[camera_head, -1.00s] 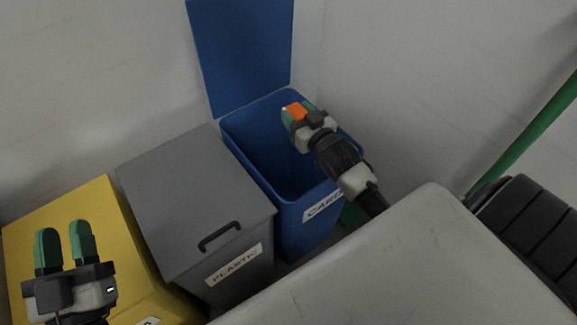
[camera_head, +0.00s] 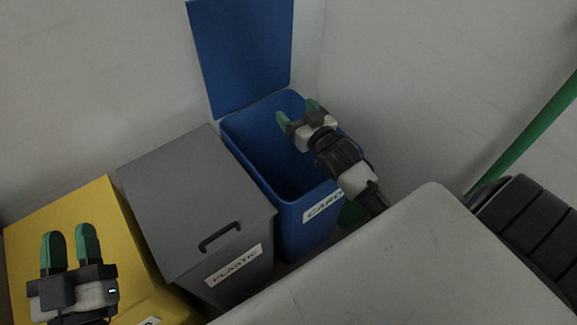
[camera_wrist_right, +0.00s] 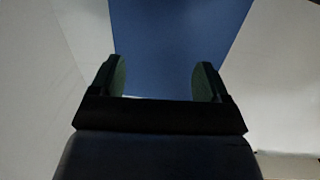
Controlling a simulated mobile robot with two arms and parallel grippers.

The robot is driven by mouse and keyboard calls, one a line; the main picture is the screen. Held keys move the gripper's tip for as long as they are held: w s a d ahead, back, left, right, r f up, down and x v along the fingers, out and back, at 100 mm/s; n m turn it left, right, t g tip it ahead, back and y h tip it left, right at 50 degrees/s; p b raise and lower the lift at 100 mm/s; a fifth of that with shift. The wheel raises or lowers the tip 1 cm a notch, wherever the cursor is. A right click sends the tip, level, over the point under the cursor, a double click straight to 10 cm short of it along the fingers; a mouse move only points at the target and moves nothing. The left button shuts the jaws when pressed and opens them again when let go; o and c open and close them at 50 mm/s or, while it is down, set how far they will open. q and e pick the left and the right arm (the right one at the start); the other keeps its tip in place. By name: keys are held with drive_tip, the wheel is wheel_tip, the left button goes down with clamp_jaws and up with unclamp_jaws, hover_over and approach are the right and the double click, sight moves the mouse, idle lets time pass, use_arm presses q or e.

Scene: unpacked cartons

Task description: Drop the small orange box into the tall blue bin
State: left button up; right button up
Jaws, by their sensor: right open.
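The tall blue bin (camera_head: 294,218) stands against the back corner with its lid (camera_head: 240,55) raised; its label is partly hidden by my right arm. My right gripper (camera_head: 298,112) is over the bin's opening, with its green fingers apart and nothing between them. In the right wrist view the open fingers (camera_wrist_right: 159,80) are also empty, with a blue surface beyond. The small orange box is not visible in either view now; the bin's floor cannot be seen clearly. My left gripper (camera_head: 69,245) is at the lower left, fingers apart and empty, above a yellow bin.
A grey bin (camera_head: 190,195) labelled PLASTIC, with a closed lid and dark handle, stands left of the blue bin. The yellow bin (camera_head: 100,205) is further left. A pale grey surface (camera_head: 400,265) fills the lower right foreground. White walls enclose the back.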

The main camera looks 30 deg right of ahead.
use_arm(q)
drive_tip(key=s+a+f+g+y+p, duration=0.4)
drive_tip(key=s+f+g, duration=0.5)
drive_tip(key=f+g, duration=0.4)
drive_tip(key=shift+s+a+f+n+g+p, duration=0.15)
drive_tip(key=shift+a+f+n+g+p, duration=0.25)
drive_tip(key=shift+a+g+p, duration=0.45)
use_arm(e)
drive_tip(key=s+d+r, duration=0.5)
drive_tip(key=s+r, duration=0.5)
drive_tip(key=shift+s+d, duration=0.15)
drive_tip(key=shift+s, duration=0.05)
use_arm(q)
drive_tip(key=shift+d, duration=0.3)
